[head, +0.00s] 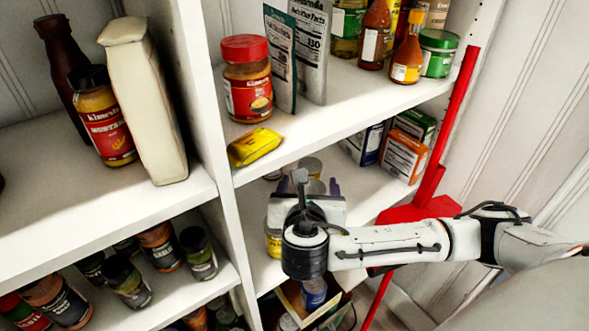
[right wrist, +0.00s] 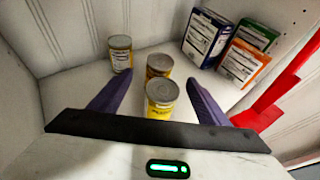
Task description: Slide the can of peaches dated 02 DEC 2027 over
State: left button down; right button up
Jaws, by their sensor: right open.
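Three cans with yellow labels and plain metal lids stand upright on the middle shelf in the right wrist view: a near can (right wrist: 161,101), a can just behind it (right wrist: 159,67) and a far-left can (right wrist: 120,55). Their dates cannot be read, so I cannot tell which is dated 02 DEC 2027. My right gripper (right wrist: 158,80) is open, with its purple fingers spread to either side of the near can. In the head view my right gripper (head: 308,187) reaches into this shelf and hides most of the cans. My left gripper is not in view.
Blue (right wrist: 206,36), orange (right wrist: 242,63) and green boxes stand at the back right of this shelf. A red post (head: 455,120) borders its right side. Above, a jar (head: 247,80) and a yellow packet (head: 254,146) sit near the upper shelf's edge.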

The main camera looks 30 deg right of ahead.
aim_at(310, 171)
jog(key=shift+w, duration=0.25)
jog(key=shift+s+r, duration=0.1)
jog(key=shift+s, duration=0.25)
jog(key=shift+w, duration=0.1)
jog(key=x, duration=0.9)
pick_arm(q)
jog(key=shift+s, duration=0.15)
pick_arm(e)
jog(key=shift+w+d+f, duration=0.25)
jog(key=shift+w+d, duration=0.1)
jog(key=shift+w, duration=0.15)
jog(key=shift+c, duration=0.3)
